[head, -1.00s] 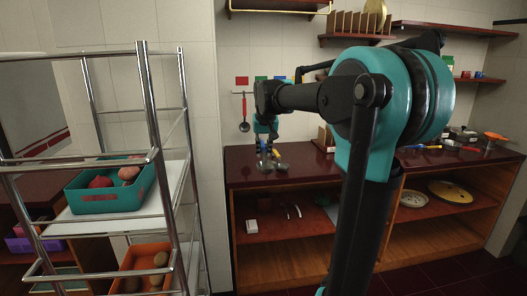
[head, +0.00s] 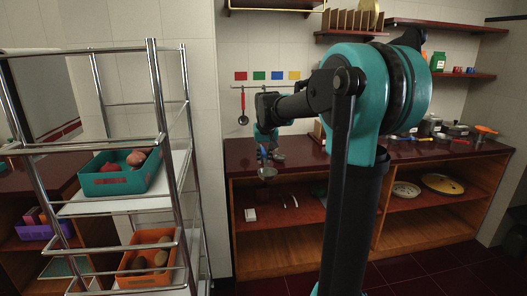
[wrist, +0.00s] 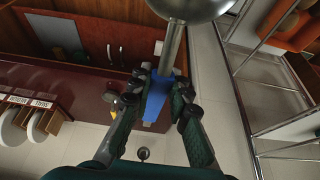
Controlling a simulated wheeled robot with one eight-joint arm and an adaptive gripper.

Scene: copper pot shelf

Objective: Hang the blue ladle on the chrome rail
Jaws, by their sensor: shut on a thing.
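My gripper (wrist: 160,88) is shut on the blue handle (wrist: 157,100) of the blue ladle in the wrist view. The ladle's metal shaft and round bowl (wrist: 188,8) point away from the gripper, to the top of that view. In the head view my gripper (head: 264,150) is small, and the ladle's bowl (head: 267,173) hangs below it, in front of the counter's front edge. The thin chrome rail (head: 250,86) is on the tiled wall behind, partly hidden by my arm. A red-handled ladle (head: 243,105) hangs at its left end.
Red, green, blue and yellow squares (head: 277,76) line the wall above the rail. The dark red counter (head: 240,152) lies below it, with pots (head: 455,130) at the right. A chrome rack (head: 160,95) with a teal crate (head: 110,183) and an orange crate (head: 135,270) stands left.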

